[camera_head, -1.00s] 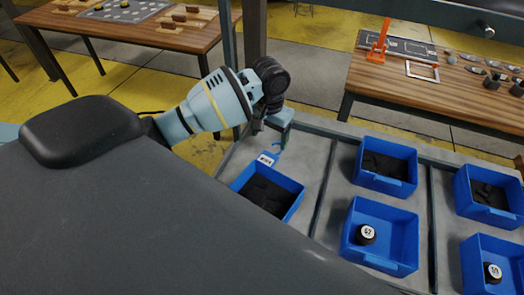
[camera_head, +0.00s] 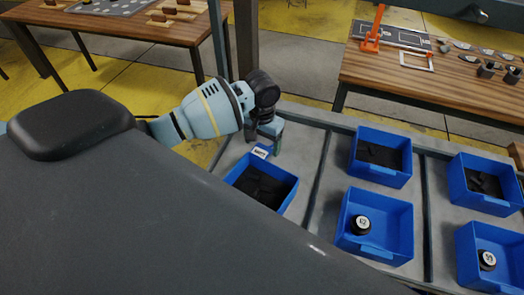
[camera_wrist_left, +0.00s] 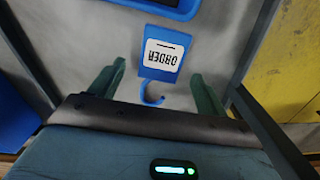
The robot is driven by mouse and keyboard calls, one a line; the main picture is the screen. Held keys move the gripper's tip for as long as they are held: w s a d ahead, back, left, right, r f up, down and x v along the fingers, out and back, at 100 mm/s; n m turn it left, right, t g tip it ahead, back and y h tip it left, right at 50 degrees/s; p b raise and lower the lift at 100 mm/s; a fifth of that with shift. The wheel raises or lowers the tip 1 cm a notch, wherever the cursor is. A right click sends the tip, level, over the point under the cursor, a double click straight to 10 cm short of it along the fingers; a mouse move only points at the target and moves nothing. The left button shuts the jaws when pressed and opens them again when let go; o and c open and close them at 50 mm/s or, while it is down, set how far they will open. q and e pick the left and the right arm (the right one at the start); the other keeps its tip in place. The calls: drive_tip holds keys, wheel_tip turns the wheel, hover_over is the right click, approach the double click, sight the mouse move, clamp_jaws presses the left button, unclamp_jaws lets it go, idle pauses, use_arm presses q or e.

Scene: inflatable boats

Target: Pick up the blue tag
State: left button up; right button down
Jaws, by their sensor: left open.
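The blue tag (camera_wrist_left: 165,55) with a white "ORDER" label lies flat on the grey surface in the left wrist view, its hook end towards my gripper. In the head view the tag (camera_head: 261,151) shows beside the near-left blue bin, partly hidden by my gripper. My left gripper (camera_wrist_left: 160,85) is open, its two green fingers on either side of the tag's hook, with nothing between them touching. In the head view my left gripper (camera_head: 265,140) hangs just above the surface at the tag. I cannot tell its exact height. My right gripper is not in view.
A blue bin (camera_head: 237,187) with black pieces stands right by the tag. More blue bins (camera_head: 352,239) stand to the right, between metal dividers (camera_head: 318,180). Wooden tables (camera_head: 455,99) stand behind. A dark post (camera_head: 246,45) rises behind my left arm.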

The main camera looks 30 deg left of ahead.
sight(262, 150)
use_arm(q)
drive_tip(key=shift+f, duration=0.8)
drive_tip(key=shift+c, duration=0.3)
drive_tip(key=c, duration=1.1)
drive_tip(key=shift+o, duration=0.2)
drive_tip(key=shift+r, duration=0.15)
wheel_tip(262, 150, up, 10)
drive_tip(key=p, duration=0.1)
